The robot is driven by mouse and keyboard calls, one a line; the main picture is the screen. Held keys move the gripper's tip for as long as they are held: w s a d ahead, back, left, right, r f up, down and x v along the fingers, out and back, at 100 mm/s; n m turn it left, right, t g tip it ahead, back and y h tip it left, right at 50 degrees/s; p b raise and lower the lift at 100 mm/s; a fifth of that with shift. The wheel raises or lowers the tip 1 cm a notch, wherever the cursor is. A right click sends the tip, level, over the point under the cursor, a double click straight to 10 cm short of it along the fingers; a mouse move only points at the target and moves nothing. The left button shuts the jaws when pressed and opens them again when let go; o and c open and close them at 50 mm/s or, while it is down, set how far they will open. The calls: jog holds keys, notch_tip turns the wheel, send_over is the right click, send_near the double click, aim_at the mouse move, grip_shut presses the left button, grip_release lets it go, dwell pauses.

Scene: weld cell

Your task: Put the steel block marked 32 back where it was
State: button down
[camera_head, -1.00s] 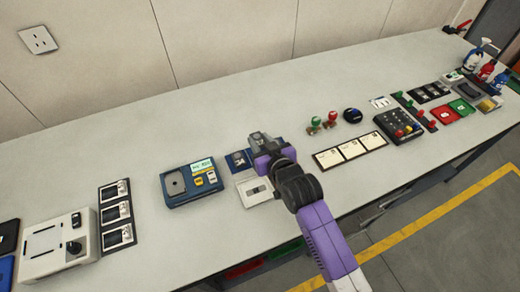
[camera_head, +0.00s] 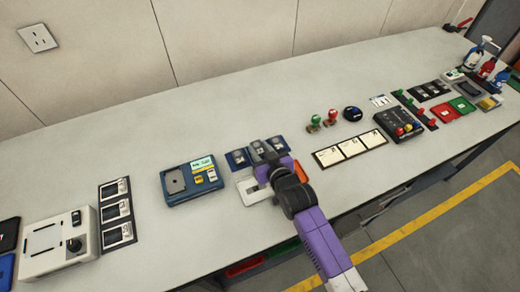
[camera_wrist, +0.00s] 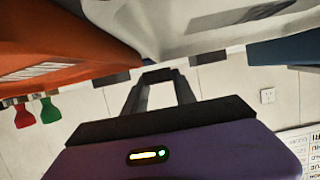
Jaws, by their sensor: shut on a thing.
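Three blue pads stand in a row in the head view, the left one (camera_head: 237,159) clear to see. Each seems to carry a small grey steel piece, but the marks are too small to read. My gripper (camera_head: 266,160) is at the front of the middle and right pads and partly covers them. In the wrist view my gripper (camera_wrist: 160,82) is shut on a dark grey piece (camera_wrist: 158,75) between its fingertips. I cannot read a 32 on it, nor tell whether it touches a pad.
A white slotted plate (camera_head: 248,190) lies in front of the pads, partly under my gripper. A blue case (camera_head: 190,182) is to the left. Red and green knobbed stamps (camera_head: 323,120) and a card strip (camera_head: 350,149) are to the right. The bench behind the pads is clear.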

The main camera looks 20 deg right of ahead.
jog(key=shift+f, duration=0.25)
jog(key=shift+s+f, duration=0.1)
jog(key=shift+f, duration=0.15)
jog(key=c, duration=1)
grip_release()
jog(key=shift+s+f+b, duration=0.1)
jog(key=shift+f+b, duration=0.05)
jog(key=shift+b, duration=0.15)
jog(key=shift+r+p, duration=0.55)
jog(key=shift+p, duration=0.05)
jog(key=v, duration=0.4)
jog(key=b+v, duration=0.1)
jog(key=v, duration=0.7)
jog(key=shift+r, duration=0.3)
